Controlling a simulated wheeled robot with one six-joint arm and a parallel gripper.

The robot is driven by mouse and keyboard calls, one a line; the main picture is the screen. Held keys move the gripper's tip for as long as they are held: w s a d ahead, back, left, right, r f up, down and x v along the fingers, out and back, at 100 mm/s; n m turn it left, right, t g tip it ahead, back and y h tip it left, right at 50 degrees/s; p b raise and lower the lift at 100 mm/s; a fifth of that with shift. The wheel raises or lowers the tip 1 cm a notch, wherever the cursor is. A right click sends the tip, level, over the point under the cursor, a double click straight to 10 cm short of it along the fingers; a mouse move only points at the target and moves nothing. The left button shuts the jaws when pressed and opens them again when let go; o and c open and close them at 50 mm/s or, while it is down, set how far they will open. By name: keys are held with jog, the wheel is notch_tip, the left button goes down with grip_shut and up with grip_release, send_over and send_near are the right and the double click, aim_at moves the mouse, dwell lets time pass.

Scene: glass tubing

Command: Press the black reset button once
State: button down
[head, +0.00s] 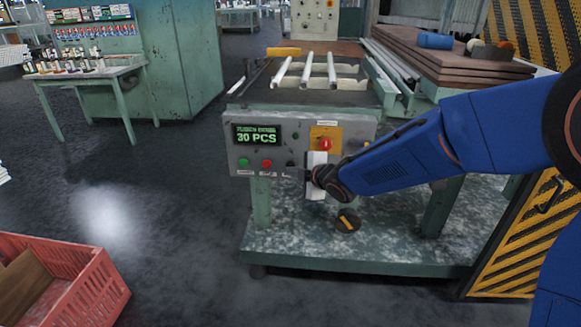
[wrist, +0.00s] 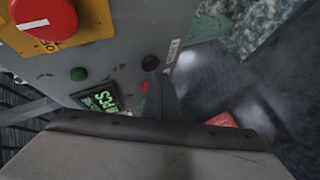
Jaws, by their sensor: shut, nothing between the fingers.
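The black button (head: 290,164) is at the lower right of the row on the grey control panel (head: 240,147). It also shows as a dark round cap in the wrist view (wrist: 150,63). My gripper (head: 286,174) is shut and empty, its dark fingers reaching left across the panel's lower front. In the wrist view the shut fingertips (wrist: 162,76) are right beside the black button, just below it in the picture. I cannot tell whether they touch it. The fingers partly cover the red button (wrist: 144,87).
A large red mushroom button (head: 325,145) on a yellow plate sits above my gripper. A red button (head: 266,164) and a green button (head: 243,162) lie left of the black one, under the display reading 30 PCS (head: 257,135). A red crate (head: 85,270) stands on the floor.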

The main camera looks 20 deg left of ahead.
jog(key=shift+w+a, duration=0.1)
jog(key=shift+w, duration=0.25)
jog(key=shift+w+a, duration=0.1)
jog(key=shift+w, duration=0.35)
dwell(0.9)
jog(key=shift+s, duration=0.1)
jog(key=shift+s+d, duration=0.2)
jog(key=shift+s, duration=0.6)
jog(key=shift+s, duration=0.1)
jog(key=s, duration=0.2)
jog(key=s+d, duration=0.1)
jog(key=s, duration=0.1)
jog(key=shift+s+d, duration=0.1)
jog(key=shift+s, duration=0.25)
dwell(0.7)
